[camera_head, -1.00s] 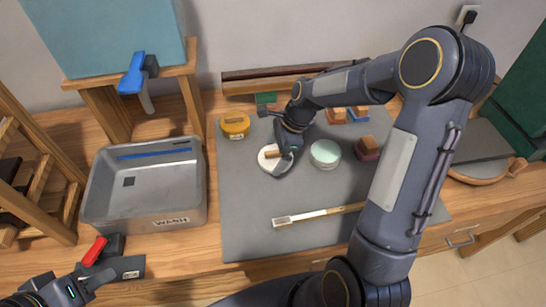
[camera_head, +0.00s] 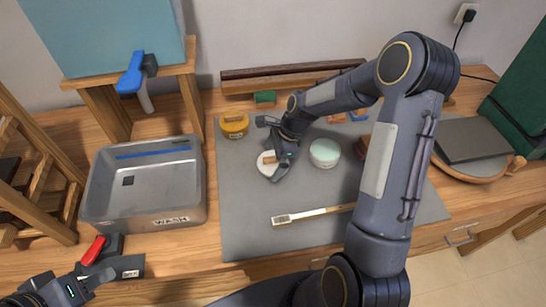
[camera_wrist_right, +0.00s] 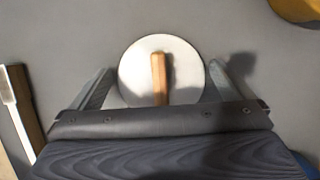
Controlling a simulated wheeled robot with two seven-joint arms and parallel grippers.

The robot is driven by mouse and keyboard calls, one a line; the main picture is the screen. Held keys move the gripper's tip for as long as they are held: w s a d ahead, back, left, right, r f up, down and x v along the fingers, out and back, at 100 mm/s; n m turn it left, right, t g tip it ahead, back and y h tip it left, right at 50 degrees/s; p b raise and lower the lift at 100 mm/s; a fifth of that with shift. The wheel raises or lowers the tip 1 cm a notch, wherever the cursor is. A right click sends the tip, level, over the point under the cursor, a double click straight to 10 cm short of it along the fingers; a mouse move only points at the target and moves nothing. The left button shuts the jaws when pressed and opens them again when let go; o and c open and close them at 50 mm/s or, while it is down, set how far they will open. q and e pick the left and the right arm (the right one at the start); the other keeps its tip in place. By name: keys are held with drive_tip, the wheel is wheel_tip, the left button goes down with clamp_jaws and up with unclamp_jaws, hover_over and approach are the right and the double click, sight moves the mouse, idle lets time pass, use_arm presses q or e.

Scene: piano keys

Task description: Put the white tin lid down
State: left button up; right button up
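The white tin lid (camera_head: 267,169), a round disc with a wooden handle, appears flat on the grey mat. In the right wrist view the lid (camera_wrist_right: 135,70) lies between the two fingers of my right gripper (camera_wrist_right: 162,75). The fingers are wide apart, with a narrow gap at each side of the disc, and do not hold the handle. The gripper's body hides the lid's near edge. In the head view my right gripper (camera_head: 279,167) covers the lid's right part. My left gripper (camera_head: 86,281) is at the lower left, away from the lid; its fingers are unclear.
A pale green round tin (camera_head: 325,151) stands right of the lid, a yellow tin (camera_head: 234,125) behind left. A brush (camera_head: 310,215) lies in front. The grey wash tub (camera_head: 146,210) is left of the mat (camera_head: 243,220). The mat's front left is clear.

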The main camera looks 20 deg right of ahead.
drive_tip(key=shift+r, duration=0.25)
drive_tip(key=v, duration=1.2)
drive_tip(key=s+a+r+n+t, duration=0.1)
drive_tip(key=s+a+r+n, duration=0.1)
drive_tip(key=s+r+n, duration=0.45)
drive_tip(key=s+a+n+t, duration=0.1)
drive_tip(key=s+a+n, duration=0.1)
drive_tip(key=s+n, duration=0.4)
drive_tip(key=s+a+n+t, duration=0.2)
drive_tip(key=s+a+n, duration=0.1)
drive_tip(key=s+n, duration=0.4)
drive_tip(key=s, duration=0.3)
drive_tip(key=shift+s+r+h, duration=0.15)
drive_tip(key=shift+s+h, duration=0.15)
drive_tip(key=shift+s, duration=0.1)
